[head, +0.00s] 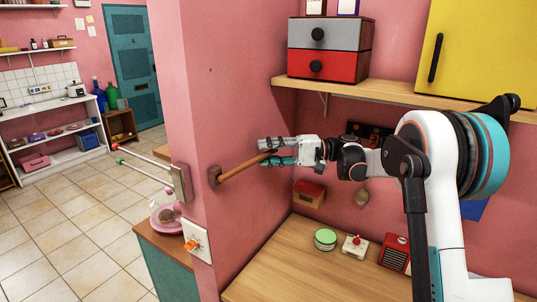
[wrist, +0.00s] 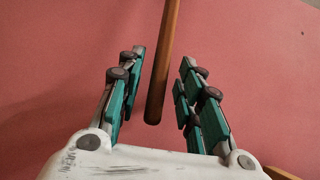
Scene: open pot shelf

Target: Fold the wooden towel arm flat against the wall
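The wooden towel arm (head: 241,168) sticks out from a dark wall mount (head: 214,176) on the pink wall, standing away from that wall. Its free end reaches my gripper (head: 266,152) in the head view. In the wrist view the towel arm (wrist: 164,70) comes down from the top edge, and its rounded end lies between the fingers of my gripper (wrist: 157,95). The fingers are spread, with a visible gap on both sides of the rod. The wall mount is out of the wrist view.
A wooden counter (head: 270,275) below holds a green tin (head: 325,239), a small white box with a red knob (head: 355,246) and a red radio (head: 395,253). A shelf (head: 400,92) with drawers (head: 327,50) hangs above. Metal rods with coloured tips (head: 145,166) project left of the wall corner.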

